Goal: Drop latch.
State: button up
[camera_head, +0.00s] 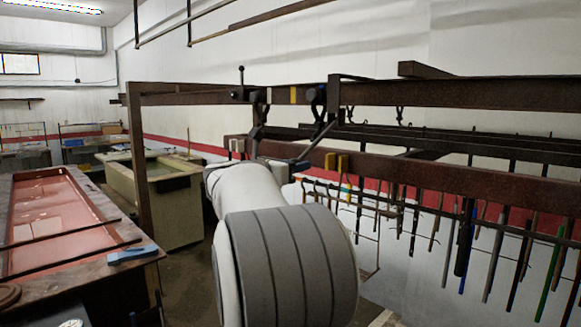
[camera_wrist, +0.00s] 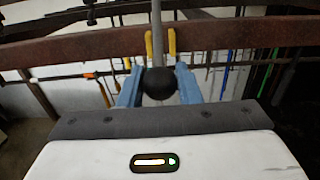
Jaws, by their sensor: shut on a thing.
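In the wrist view my gripper (camera_wrist: 159,88) has its two blue fingers closed on either side of a black ball knob (camera_wrist: 160,86). A grey rod (camera_wrist: 157,30) runs away from the knob toward the brown beams; I take the two as the latch's handle. In the head view a slanted grey rod (camera_head: 317,141) rises from the end of my arm to a dark fitting (camera_head: 319,97) on the upper beam.
A brown upper beam (camera_head: 440,94) and lower rail (camera_head: 455,178) cross the right side. Several rods and tools (camera_head: 466,235) hang below. Another black-knobbed lever (camera_head: 241,76) stands upright at left. A red-topped tank (camera_head: 60,215) stands left.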

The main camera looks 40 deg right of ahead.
jog(key=d+f+b, duration=0.1)
jog(key=d+f, duration=0.4)
jog(key=d, duration=0.4)
jog(key=w+d+f+b, duration=0.1)
jog(key=d+f, duration=0.3)
jog(key=d, duration=0.5)
jog(key=shift+w+f+b, duration=0.2)
jog(key=shift+f+b, duration=0.2)
dwell(0.9)
jog(key=o, duration=0.9)
jog(key=shift+a, duration=0.1)
jog(key=a, duration=0.2)
jog(key=a+b, duration=0.1)
jog(key=a, duration=0.1)
jog(key=a+b, duration=0.1)
jog(key=a, duration=0.2)
jog(key=shift+s, duration=0.3)
